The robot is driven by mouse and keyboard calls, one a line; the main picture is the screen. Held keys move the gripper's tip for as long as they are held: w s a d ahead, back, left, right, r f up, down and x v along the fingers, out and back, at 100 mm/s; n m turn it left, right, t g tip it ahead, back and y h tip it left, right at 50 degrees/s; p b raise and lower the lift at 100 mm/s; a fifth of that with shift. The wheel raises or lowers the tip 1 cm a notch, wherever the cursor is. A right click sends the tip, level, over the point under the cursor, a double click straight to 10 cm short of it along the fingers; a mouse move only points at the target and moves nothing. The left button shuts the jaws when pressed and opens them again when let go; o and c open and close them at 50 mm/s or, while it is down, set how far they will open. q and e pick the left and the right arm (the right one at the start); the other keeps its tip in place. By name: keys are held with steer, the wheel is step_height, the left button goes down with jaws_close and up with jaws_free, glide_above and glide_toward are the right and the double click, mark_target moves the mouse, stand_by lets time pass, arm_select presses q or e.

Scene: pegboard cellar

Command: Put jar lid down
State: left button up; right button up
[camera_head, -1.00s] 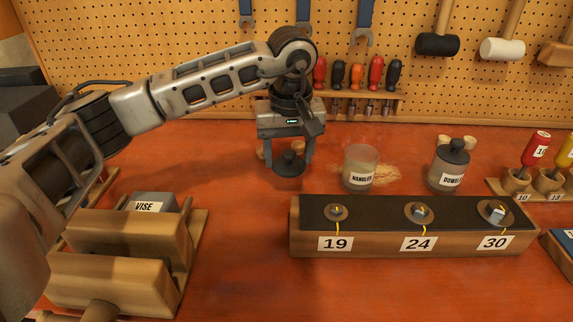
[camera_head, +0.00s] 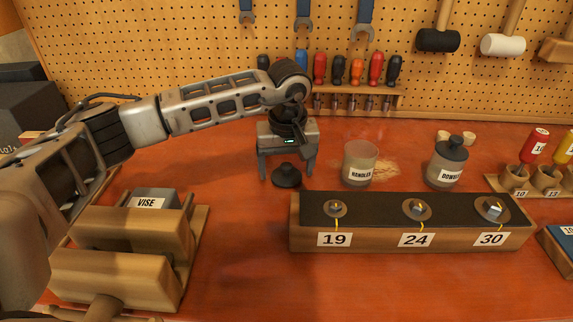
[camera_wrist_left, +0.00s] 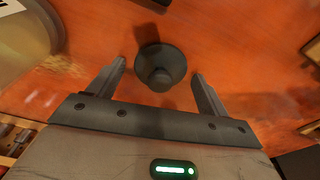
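The dark jar lid (camera_head: 287,175) rests on the red bench top, knob up, left of an open glass jar labelled HANDLES (camera_head: 360,165). My left gripper (camera_head: 287,172) is open just behind and above the lid, its fingers apart from it. In the left wrist view the lid (camera_wrist_left: 161,67) sits beyond and between the spread fingertips of the gripper (camera_wrist_left: 158,70), touching neither. Part of the HANDLES jar (camera_wrist_left: 25,45) shows at that view's upper left. My right gripper is not in view.
A block with bolts numbered 19, 24 and 30 (camera_head: 412,240) stands at front right. A lidded jar (camera_head: 447,165) stands farther right. A wooden vise (camera_head: 130,240) is at front left. The bench between vise and bolt block (camera_head: 245,260) is clear.

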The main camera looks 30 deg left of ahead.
mark_target(287, 180)
arm_select(q)
step_height(287, 180, up, 12)
steer(key=s+b, duration=0.1)
steer(key=shift+d, duration=0.45)
steer(key=shift+s, duration=0.1)
stand_by(0.5)
